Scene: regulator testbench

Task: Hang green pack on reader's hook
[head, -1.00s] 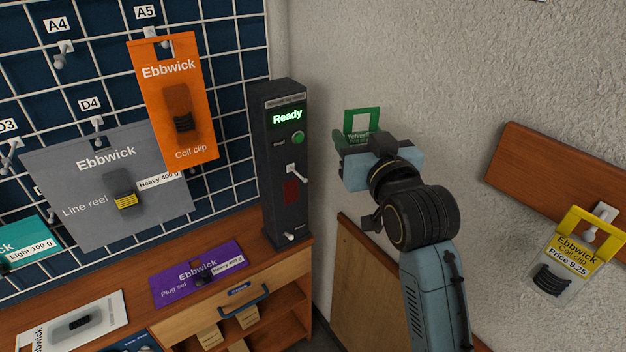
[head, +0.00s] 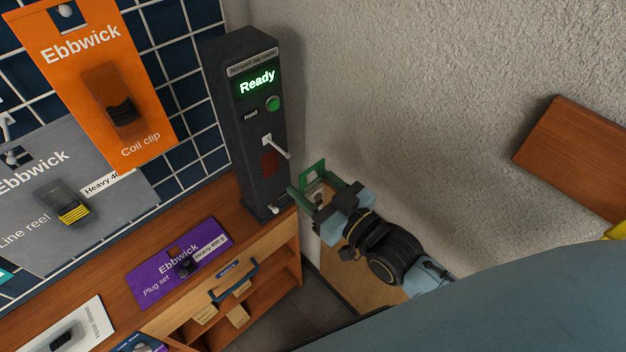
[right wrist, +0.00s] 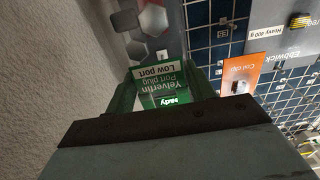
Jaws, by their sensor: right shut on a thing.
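The green pack (head: 312,172) is held by my right gripper (head: 322,203), to the right of the reader and apart from its hook in the head view. In the right wrist view the pack (right wrist: 158,78) appears upside down between the fingers (right wrist: 165,98), with "Port plug" and "Low port" on it. The reader (head: 243,130) is a dark upright box with a lit green "Ready" display and a green button. Its white hook (head: 278,148) sticks out above a dark red panel. My left gripper is out of view.
A pegboard with an orange pack (head: 110,85) and a grey pack (head: 70,195) is at left. A purple pack (head: 180,262) lies on the wooden bench (head: 205,215). A plaster wall (head: 400,90) and brown board (head: 580,150) are at right. A small white peg (head: 274,210) is low on the reader.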

